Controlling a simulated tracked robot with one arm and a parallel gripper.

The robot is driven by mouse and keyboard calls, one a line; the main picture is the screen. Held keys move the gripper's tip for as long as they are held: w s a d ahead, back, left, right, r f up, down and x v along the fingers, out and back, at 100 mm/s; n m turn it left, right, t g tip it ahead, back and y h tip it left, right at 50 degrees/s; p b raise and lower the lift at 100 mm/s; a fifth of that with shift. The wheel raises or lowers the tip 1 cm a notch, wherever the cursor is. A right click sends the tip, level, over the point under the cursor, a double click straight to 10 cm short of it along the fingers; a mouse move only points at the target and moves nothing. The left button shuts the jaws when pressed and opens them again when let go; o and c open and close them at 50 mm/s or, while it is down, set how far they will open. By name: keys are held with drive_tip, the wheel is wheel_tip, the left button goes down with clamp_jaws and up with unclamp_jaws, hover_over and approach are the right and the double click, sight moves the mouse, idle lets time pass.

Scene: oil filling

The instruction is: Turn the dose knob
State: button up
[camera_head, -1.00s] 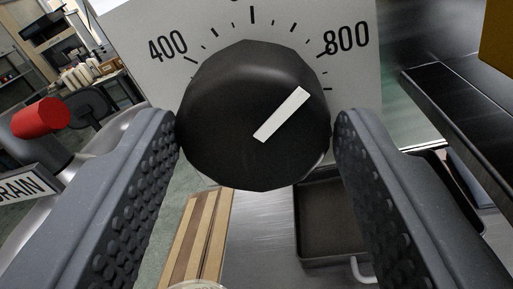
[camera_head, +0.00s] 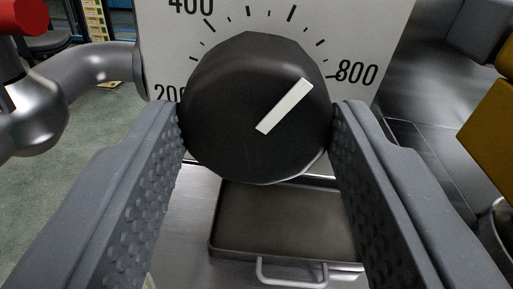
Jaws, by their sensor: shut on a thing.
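The dose knob (camera_head: 240,115) is a large black faceted dial with a white pointer bar (camera_head: 284,105). It is in the upper middle of the view, in front of a light grey scale plate (camera_head: 340,35) with black ticks and numbers. The pointer aims up and right, a little above the 800 mark (camera_head: 357,73). My gripper (camera_head: 257,130) is shut on the knob, with one grey studded finger at its left side and one at its right. The knob hides the middle of the plate.
A dark tray (camera_head: 285,225) with a metal handle lies below the knob. A metal pipe (camera_head: 80,70) with a red part (camera_head: 25,15) stands at the left. A yellow block (camera_head: 485,125) and dark metal surfaces are at the right.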

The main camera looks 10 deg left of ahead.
drive_tip(key=n+b, duration=0.1)
drive_tip(key=n, duration=0.2)
drive_tip(key=shift+n, duration=0.3)
drive_tip(key=n+b, duration=0.2)
drive_tip(key=n, duration=0.1)
drive_tip(key=shift+f+h+b, duration=0.1)
drive_tip(key=shift+h+b, duration=0.25)
drive_tip(key=shift+h, duration=0.05)
drive_tip(key=n+b, duration=0.2)
drive_tip(key=n, duration=0.1)
drive_tip(key=shift+a+n+b, duration=0.15)
drive_tip(key=shift+n+b, duration=0.15)
drive_tip(key=shift+b, duration=0.1)
drive_tip(key=shift+n+h+b, duration=0.3)
drive_tip(key=shift+n+b, duration=0.5)
drive_tip(key=shift+n, duration=1)
drive_tip(key=shift+s, duration=0.1)
drive_tip(key=o, duration=1)
drive_tip(key=shift+a, duration=0.15)
